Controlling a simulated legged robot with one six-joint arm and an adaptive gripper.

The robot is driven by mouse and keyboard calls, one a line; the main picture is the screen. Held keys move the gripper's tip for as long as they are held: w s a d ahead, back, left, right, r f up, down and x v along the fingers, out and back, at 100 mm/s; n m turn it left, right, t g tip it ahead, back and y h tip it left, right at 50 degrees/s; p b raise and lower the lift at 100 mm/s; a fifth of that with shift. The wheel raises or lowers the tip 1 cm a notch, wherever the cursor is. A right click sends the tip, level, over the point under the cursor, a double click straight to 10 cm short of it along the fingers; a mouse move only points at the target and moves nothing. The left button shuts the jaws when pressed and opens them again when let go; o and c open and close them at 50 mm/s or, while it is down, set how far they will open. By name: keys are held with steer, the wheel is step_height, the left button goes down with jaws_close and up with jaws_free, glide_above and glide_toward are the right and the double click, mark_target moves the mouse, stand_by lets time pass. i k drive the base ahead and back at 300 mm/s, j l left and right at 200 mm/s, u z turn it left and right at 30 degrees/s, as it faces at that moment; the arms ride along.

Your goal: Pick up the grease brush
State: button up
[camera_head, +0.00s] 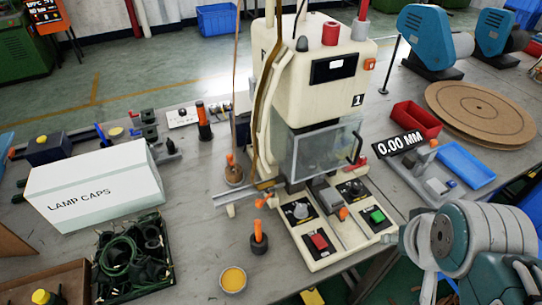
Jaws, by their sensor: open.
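What looks like the grease brush (257,229) stands in a small dark round holder (259,244) on the grey bench, left of the moulding machine's control panel. Its orange handle points up; its lower end is hidden in the holder. A small cup of yellow grease (233,279) stands just in front of it, apart from the holder. Parts of my own arm show at the lower right, well to the right of the brush. My gripper's fingers cannot be made out in this view.
The cream moulding machine (322,75) with its clear guard stands behind and right of the brush. A metal rail (240,196) juts out behind the brush. A black crate of green cables (133,256) and a white LAMP CAPS box (93,188) stand left. Bench between crate and brush is clear.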

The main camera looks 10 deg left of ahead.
mark_target(259, 229)
steer(key=k+u, duration=0.15)
steer(key=u, duration=0.95)
steer(key=i+u, duration=0.1)
steer(key=u, duration=0.45)
